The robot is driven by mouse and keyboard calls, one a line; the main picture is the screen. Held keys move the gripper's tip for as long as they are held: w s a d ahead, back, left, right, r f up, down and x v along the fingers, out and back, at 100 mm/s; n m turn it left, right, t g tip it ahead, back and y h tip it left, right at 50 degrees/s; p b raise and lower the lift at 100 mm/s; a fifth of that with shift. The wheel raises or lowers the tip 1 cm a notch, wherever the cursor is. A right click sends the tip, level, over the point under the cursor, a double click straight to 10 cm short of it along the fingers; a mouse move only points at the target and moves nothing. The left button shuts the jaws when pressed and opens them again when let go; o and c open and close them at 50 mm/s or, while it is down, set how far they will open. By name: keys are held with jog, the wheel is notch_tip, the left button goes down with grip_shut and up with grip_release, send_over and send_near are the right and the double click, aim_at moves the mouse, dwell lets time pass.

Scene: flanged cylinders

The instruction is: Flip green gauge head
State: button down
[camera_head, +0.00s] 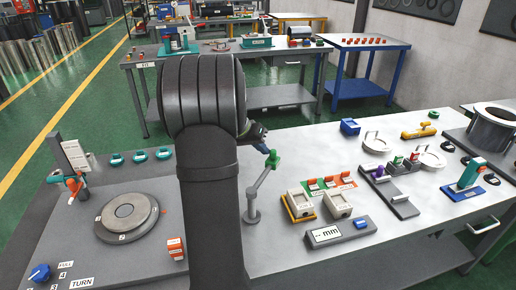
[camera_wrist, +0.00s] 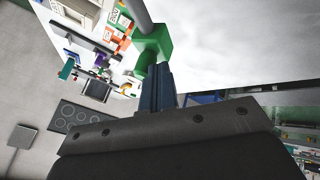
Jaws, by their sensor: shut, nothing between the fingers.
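The green gauge head (camera_head: 273,160) sits at the upper end of a slanted grey rod on the gauge stand (camera_head: 252,205), on the table just right of my arm. In the wrist view the green head (camera_wrist: 153,46) is a block with a short round stub, joined to the grey rod. My gripper (camera_head: 268,150) is beside the head, mostly hidden behind my arm. Its blue fingers (camera_wrist: 156,88) are shut and empty, with their tips close to the stub. I cannot tell whether they touch it.
A round turntable (camera_head: 128,216) lies left of my arm. The white tabletop behind the stand (camera_head: 310,145) is clear.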

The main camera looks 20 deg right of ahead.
jog(key=s+d+m+g+y, duration=0.2)
jog(key=s+d+m+g, duration=0.4)
jog(key=s+m, duration=0.4)
jog(key=shift+s+d, duration=0.2)
jog(key=shift+d, duration=0.65)
jog(key=shift+s+f, duration=0.1)
jog(key=w+a+r, duration=0.5)
jog(key=w+r, duration=0.3)
jog(key=shift+w, duration=0.3)
